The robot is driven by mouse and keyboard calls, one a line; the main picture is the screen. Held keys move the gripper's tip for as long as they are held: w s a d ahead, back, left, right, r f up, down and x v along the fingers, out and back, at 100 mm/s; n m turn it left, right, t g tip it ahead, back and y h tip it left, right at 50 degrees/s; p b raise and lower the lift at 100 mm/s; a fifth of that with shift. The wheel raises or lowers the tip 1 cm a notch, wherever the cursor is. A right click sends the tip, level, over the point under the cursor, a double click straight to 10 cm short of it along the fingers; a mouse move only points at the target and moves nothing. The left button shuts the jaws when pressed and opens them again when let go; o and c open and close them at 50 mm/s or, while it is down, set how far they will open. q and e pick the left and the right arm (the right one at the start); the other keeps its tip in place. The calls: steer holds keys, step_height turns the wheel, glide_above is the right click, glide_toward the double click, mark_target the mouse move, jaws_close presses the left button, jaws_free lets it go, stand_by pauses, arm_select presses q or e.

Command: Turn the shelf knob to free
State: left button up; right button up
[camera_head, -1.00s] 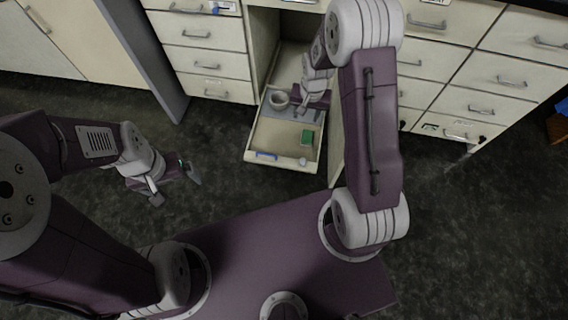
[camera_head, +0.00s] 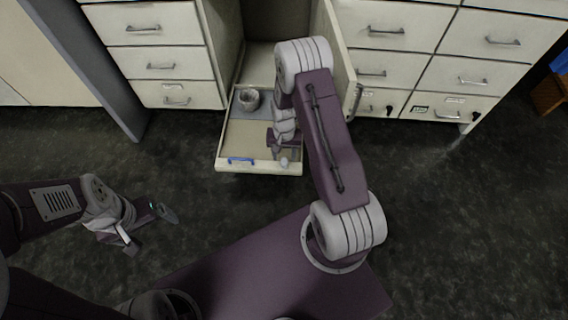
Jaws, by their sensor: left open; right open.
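A pulled-out shelf (camera_head: 226,150) sticks out of the open cabinet in the middle. A small grey-white knob (camera_head: 284,163) sits at the right of its front edge, beside a blue handle (camera_head: 240,161). My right gripper (camera_head: 287,154) is open and points down just behind the knob. I cannot tell whether it touches the knob, and I cannot read the knob's setting. My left gripper (camera_head: 152,226) is open and empty over the floor at the left, well away from the shelf.
A round grey bowl (camera_head: 248,99) stands at the back left of the shelf. The open cabinet door (camera_head: 340,50) stands close to the right of my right arm. Drawer fronts (camera_head: 150,66) line both sides. The dark floor (camera_head: 440,220) is clear.

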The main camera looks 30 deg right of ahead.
mark_target(284, 161)
step_height(284, 161, down, 4)
steer(key=shift+r+b, duration=0.25)
steer(key=shift+b, duration=0.5)
arm_select(q)
step_height(284, 161, down, 2)
steer(key=shift+f, duration=0.25)
arm_select(e)
steer(key=shift+r, duration=0.1)
steer(key=shift+c, duration=0.2)
jaws_close()
arm_select(q)
steer(key=shift+r+p, duration=0.15)
steer(key=shift+p, duration=0.15)
